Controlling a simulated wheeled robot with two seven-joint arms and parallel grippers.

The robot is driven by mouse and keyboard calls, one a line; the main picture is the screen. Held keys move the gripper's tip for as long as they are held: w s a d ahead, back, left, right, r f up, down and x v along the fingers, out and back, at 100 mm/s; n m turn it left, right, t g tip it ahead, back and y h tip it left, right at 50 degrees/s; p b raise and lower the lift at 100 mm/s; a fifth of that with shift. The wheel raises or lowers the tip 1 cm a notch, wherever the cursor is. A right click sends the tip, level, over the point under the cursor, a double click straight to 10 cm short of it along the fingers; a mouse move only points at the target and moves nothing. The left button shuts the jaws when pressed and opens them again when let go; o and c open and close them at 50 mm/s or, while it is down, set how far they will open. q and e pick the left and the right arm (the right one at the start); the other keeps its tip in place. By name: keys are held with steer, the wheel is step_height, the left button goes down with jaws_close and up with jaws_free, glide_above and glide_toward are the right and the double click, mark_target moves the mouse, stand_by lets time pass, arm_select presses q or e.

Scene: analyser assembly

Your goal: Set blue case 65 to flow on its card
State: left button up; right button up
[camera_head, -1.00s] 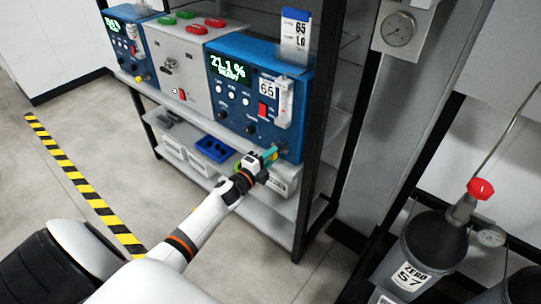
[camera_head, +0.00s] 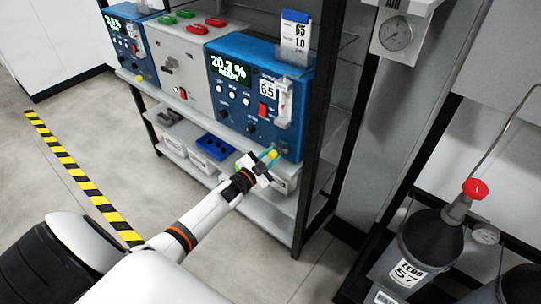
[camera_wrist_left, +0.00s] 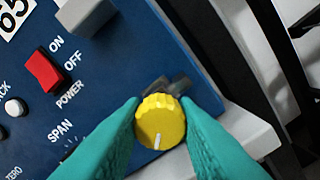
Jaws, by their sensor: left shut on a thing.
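The blue case 65 (camera_head: 240,120) stands on the shelf, its display (camera_head: 229,68) reading about 20.3 % READY. Its white card (camera_head: 296,36) stands on top and reads 65 and 1.0. A clear flow tube (camera_head: 285,104) is on the front's right side; its float cannot be read. My left gripper (camera_head: 267,157) is at the lower right of the front. In the left wrist view, its teal fingers (camera_wrist_left: 160,106) are shut on the ridged yellow knob (camera_wrist_left: 160,124), whose white mark points down. My right gripper is not in view.
A grey panel (camera_head: 172,58) with red and green parts and another blue case (camera_head: 122,33) stand to the left. A black rack post (camera_head: 318,130) is close right of the knob. Blue and white bins (camera_head: 214,147) sit on the shelf below. A red-valved cylinder (camera_head: 412,270) stands at right.

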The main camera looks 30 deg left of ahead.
arm_select(q)
steer(key=shift+n, duration=0.4)
steer(key=o, duration=1)
steer(key=shift+s, duration=0.1)
steer(key=s+a, duration=0.1)
steer(key=s, duration=1)
steer(key=shift+s, duration=0.4)
